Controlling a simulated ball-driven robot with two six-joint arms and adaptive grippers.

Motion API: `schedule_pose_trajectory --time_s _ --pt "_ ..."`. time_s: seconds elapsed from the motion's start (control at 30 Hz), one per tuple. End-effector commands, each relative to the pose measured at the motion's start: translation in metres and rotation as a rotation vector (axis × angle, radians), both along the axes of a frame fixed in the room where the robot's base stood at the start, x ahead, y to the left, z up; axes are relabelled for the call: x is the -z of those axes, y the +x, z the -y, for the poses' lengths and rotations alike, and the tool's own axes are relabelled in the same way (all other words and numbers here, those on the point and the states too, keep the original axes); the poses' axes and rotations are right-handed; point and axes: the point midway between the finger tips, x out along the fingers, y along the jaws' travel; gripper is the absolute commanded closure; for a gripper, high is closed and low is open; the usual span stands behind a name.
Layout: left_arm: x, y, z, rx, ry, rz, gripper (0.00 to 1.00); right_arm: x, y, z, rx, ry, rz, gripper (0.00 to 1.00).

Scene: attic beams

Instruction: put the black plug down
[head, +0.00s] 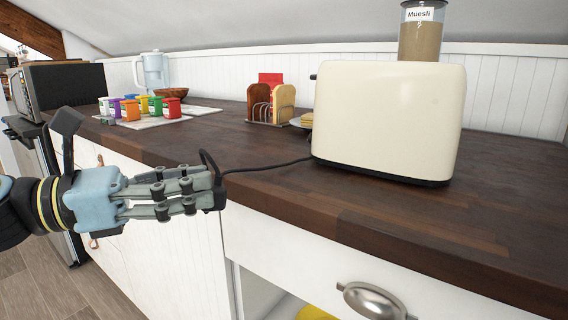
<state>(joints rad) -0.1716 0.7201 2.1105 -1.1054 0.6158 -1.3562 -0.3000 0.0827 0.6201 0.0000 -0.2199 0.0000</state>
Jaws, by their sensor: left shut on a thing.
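The black plug (218,191) is at the fingertips of my left gripper (212,188), which is shut on it. Plug and gripper are in front of the counter's front edge, at about the height of the worktop in the picture. A black cord (270,167) runs from the plug to the right over the dark wooden counter (290,205), to the lower left of the cream toaster (388,120). The fingers hide part of the plug. My right gripper is not in view.
A toast rack (268,116) with bread slices stands left of the toaster. Several coloured jars (150,107) stand further left. A Muesli jar (420,38) is behind the toaster. The counter's front strip is bare. A drawer handle (374,300) is below.

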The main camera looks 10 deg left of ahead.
Motion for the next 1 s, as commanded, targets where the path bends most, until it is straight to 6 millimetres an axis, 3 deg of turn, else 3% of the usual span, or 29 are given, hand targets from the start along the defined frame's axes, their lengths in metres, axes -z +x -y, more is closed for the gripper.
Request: schedule_pose_trajectory --time_s 0.17,0.33,0.6,0.83,1.0 --pt "-0.022 0.017 -0.001 -0.076 -0.029 0.008 1.0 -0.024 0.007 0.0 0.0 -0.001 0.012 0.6" --pt "-0.059 0.057 0.003 -0.254 -0.087 0.022 1.0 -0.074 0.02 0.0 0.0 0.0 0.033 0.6" --pt "-0.099 0.109 0.04 -0.475 -0.158 0.052 1.0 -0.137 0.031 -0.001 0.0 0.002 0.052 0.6" --pt "-0.109 0.126 0.062 -0.54 -0.177 0.072 1.0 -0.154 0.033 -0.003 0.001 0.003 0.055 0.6" --pt "-0.086 0.131 0.037 -0.546 -0.169 0.075 1.0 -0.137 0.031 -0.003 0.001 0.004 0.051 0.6"
